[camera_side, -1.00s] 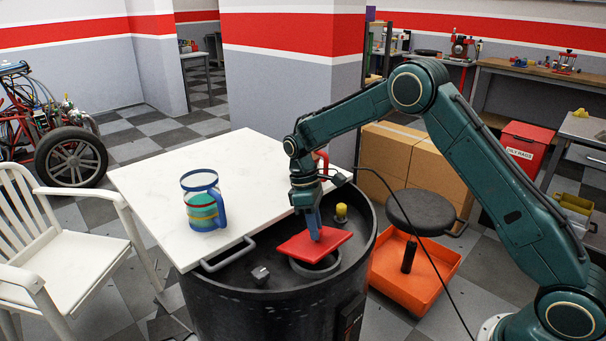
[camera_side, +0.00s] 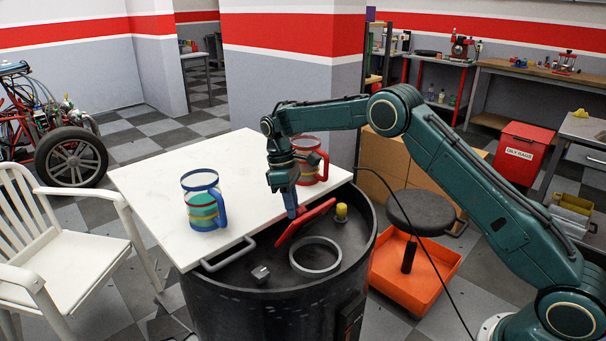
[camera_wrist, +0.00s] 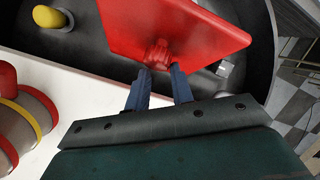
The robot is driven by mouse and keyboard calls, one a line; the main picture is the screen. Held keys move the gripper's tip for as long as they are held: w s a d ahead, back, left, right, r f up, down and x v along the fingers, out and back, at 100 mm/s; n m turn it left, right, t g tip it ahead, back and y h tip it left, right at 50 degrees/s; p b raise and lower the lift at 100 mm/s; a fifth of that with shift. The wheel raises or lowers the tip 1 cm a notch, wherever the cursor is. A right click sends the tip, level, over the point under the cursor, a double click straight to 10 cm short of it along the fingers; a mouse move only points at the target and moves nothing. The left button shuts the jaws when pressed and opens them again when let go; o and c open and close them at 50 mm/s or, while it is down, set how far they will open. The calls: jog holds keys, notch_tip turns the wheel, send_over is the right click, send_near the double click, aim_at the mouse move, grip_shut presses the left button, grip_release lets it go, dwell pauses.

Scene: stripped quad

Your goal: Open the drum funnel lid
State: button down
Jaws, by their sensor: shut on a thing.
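The red funnel lid (camera_side: 306,222) is tilted up steeply at the back of the grey funnel ring (camera_side: 316,256) on top of the black drum (camera_side: 228,306). The ring's mouth is uncovered. My gripper (camera_side: 291,212) is at the lid's upper side, its blue fingers pointing down. In the wrist view, the blue fingers of my gripper (camera_wrist: 160,78) are shut on a small red knob (camera_wrist: 158,52) on the face of the red lid (camera_wrist: 185,30). The lid hides most of the ring in that view.
A white board (camera_side: 150,180) covers the drum's left part. It carries a blue-handled mug (camera_side: 203,205) and a red mug (camera_side: 312,160), which is close behind my gripper. A yellow-capped bung (camera_side: 341,211) and a small grey block (camera_side: 261,273) are on the drum top.

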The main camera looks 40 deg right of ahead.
jog(key=shift+w+d+f, duration=0.25)
jog(key=shift+w+d, duration=0.1)
jog(key=shift+d, duration=0.3)
jog(key=shift+w, duration=0.35)
jog(key=shift+w+g, duration=0.4)
jog(key=shift+g, duration=0.3)
jog(key=shift+f, duration=0.1)
jog(key=c, duration=1.1)
grip_release()
jog(key=shift+r, duration=0.2)
jog(key=shift+s+a+r+t, duration=0.1)
jog(key=shift+s+t, duration=0.6)
